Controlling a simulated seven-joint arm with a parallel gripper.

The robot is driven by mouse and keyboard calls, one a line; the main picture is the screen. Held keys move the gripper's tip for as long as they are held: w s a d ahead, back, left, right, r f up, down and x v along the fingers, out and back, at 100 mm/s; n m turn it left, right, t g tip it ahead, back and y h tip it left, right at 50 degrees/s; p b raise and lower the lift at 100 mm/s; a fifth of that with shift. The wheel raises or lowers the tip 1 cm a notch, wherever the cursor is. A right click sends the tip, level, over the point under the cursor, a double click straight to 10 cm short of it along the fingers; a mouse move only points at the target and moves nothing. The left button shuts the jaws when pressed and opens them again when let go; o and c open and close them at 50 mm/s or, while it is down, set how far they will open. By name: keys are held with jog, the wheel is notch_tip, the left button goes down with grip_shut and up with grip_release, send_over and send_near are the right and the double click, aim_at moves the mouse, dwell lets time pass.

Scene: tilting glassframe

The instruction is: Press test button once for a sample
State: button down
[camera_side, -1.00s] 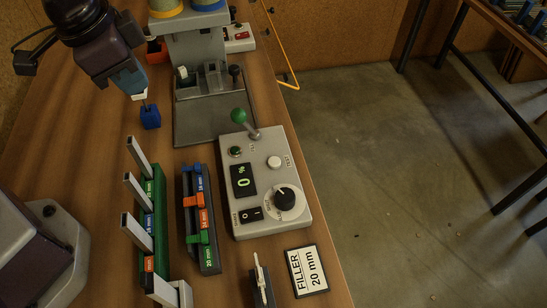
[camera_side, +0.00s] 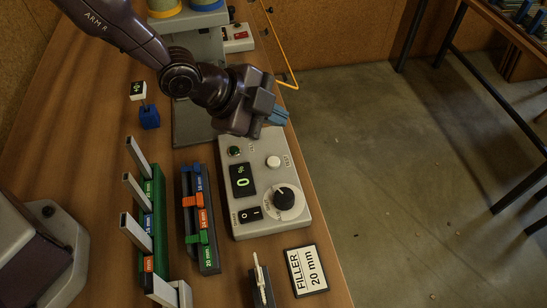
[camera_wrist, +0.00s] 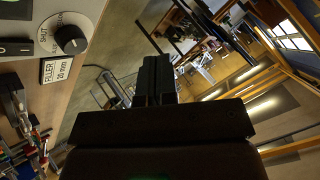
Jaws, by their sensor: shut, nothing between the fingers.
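A grey control box (camera_side: 245,222) lies on the wooden table in the side view. It carries a white round button (camera_side: 273,161), a small green button or lamp (camera_side: 235,151), a display reading 0 % (camera_side: 242,181), a black dial (camera_side: 285,198) and a black rocker switch (camera_side: 250,214). The labels by the buttons are too small to read surely. My gripper (camera_side: 278,116) is shut and empty, above the far end of the box and apart from the white button. It hides the green-knobbed lever. In the wrist view the gripper (camera_wrist: 155,62) points past the box, whose dial (camera_wrist: 70,39) shows at upper left.
A card reading FILLER 20 mm (camera_side: 306,270) lies in front of the box. A dark rack with coloured clips (camera_side: 207,240) and a green rack with upright grey bars (camera_side: 158,230) stand left. A blue block (camera_side: 149,117) holds a small display. Right of the table is open floor.

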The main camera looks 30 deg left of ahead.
aim_at(273, 163)
jog(key=shift+f, duration=0.1)
jog(key=shift+f, duration=4.35)
jog(key=shift+f, duration=0.15)
jog(key=shift+f, duration=0.25)
jog(key=shift+f, duration=0.4)
jog(key=shift+r, duration=0.8)
